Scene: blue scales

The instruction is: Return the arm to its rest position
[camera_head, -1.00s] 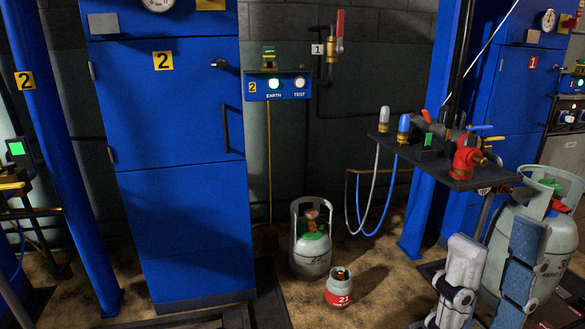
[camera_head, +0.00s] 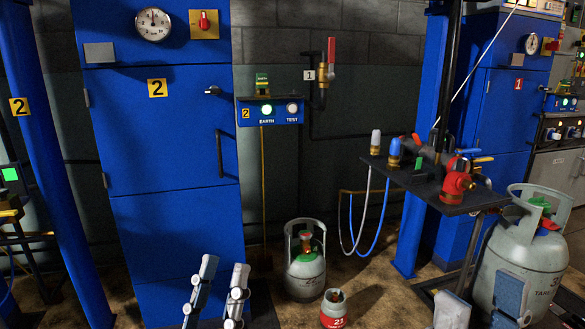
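My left gripper (camera_head: 224,267) shows at the bottom left of centre, in front of the blue cabinet. Its two grey fingers point up with a gap between them, and nothing is held. My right gripper (camera_head: 481,296) shows at the lower right, cut off by the bottom edge. Its two fingers stand apart with nothing between them. The arms behind both grippers are out of view.
A blue cabinet (camera_head: 165,235) stands behind my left gripper. A grey-green cylinder (camera_head: 304,275) and a small red-and-grey cylinder (camera_head: 334,310) stand on the floor between the grippers. A dark shelf (camera_head: 425,185) with valves and a large cylinder (camera_head: 525,250) are near my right gripper.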

